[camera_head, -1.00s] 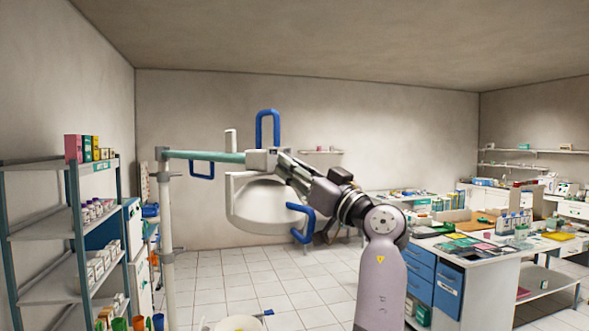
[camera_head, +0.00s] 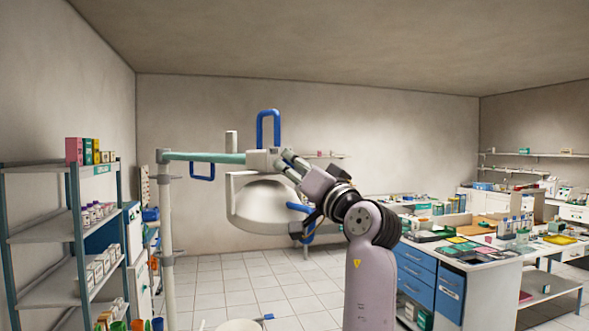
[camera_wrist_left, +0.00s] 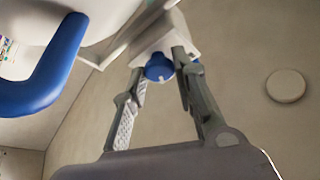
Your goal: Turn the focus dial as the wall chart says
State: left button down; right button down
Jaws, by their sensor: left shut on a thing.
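The dental lamp hangs from a teal arm (camera_head: 205,157). Its white head (camera_head: 260,205) has blue handles, and a white block (camera_head: 260,159) sits at the arm's end. In the left wrist view the blue focus dial (camera_wrist_left: 159,67), with a pale mark, is under a white block (camera_wrist_left: 170,37). My left gripper (camera_wrist_left: 160,66) has a finger on either side of the dial and is shut on it. In the head view this gripper (camera_head: 283,158) is at the block's right side, and the dial is hidden. My right gripper is out of view. I cannot make out a readable wall chart.
A blue handle (camera_wrist_left: 50,70) is close on the left in the left wrist view. Shelves (camera_head: 65,225) with boxes stand at left. A bench with blue drawers (camera_head: 416,270) is at right. The tiled floor (camera_head: 235,285) is mostly clear behind the lamp.

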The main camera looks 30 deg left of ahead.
pick_arm(q)
jog(key=shift+m+t+h+p, duration=0.3)
jog(key=shift+m+t+h, duration=0.2)
jog(key=shift+m, duration=0.9)
jog(key=c, duration=1.3)
grip_release()
jog(key=shift+r, duration=0.1)
jog(key=shift+r, duration=0.3)
notch_tip(320, 180, up, 9)
jog(key=shift+r, duration=0.15)
